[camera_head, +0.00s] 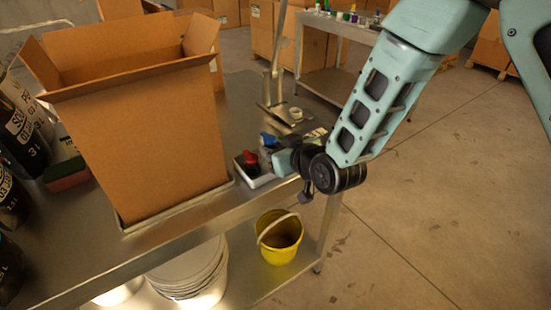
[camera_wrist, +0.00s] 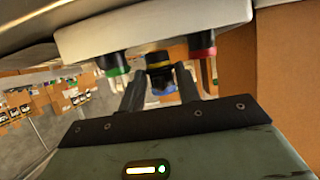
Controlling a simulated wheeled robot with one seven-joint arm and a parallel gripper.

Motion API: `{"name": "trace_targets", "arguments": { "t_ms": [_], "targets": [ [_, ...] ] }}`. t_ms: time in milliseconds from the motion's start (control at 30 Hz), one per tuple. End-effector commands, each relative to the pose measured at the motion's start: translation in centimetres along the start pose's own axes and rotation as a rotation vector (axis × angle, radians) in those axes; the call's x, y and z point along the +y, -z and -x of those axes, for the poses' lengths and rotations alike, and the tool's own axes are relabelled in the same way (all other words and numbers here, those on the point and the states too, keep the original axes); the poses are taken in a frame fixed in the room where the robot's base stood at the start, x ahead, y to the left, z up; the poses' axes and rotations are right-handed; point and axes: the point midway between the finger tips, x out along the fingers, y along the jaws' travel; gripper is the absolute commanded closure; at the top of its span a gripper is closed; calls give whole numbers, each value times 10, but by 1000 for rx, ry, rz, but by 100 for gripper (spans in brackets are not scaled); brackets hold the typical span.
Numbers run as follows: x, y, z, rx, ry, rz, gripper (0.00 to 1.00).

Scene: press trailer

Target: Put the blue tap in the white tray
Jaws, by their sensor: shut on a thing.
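The white tray (camera_head: 262,181) is on the metal bench near its front edge and fills the top of the wrist view (camera_wrist: 200,22). A red-topped tap (camera_head: 251,158) stands in it; in the wrist view it shows on the right (camera_wrist: 202,45). A green-ringed piece (camera_wrist: 116,66) is at the tray's left in the wrist view. My gripper (camera_head: 279,152) is at the tray's right side. In the wrist view its fingers (camera_wrist: 160,80) are shut on the blue tap (camera_wrist: 159,61), which has a dark body and yellow ring. The tap's blue part (camera_head: 268,139) shows above the tray; contact with the tray is unclear.
A large open cardboard box (camera_head: 160,140) stands left of the tray. A metal stand (camera_head: 273,90) is behind it on the bench. Dark bottles (camera_head: 20,130) are at far left. A yellow bucket (camera_head: 280,240) is on the lower shelf. The floor at right is clear.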

Motion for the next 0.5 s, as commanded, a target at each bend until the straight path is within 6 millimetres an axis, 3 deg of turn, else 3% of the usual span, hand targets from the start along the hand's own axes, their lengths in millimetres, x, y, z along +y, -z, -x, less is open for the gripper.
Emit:
{"name": "trace_targets", "arguments": {
  "t_ms": [200, 500],
  "targets": [
    [0, -26, -11, -3, 0, 0, 88],
    [0, -29, -12, 0, 0, 0, 88]
  ]
}}
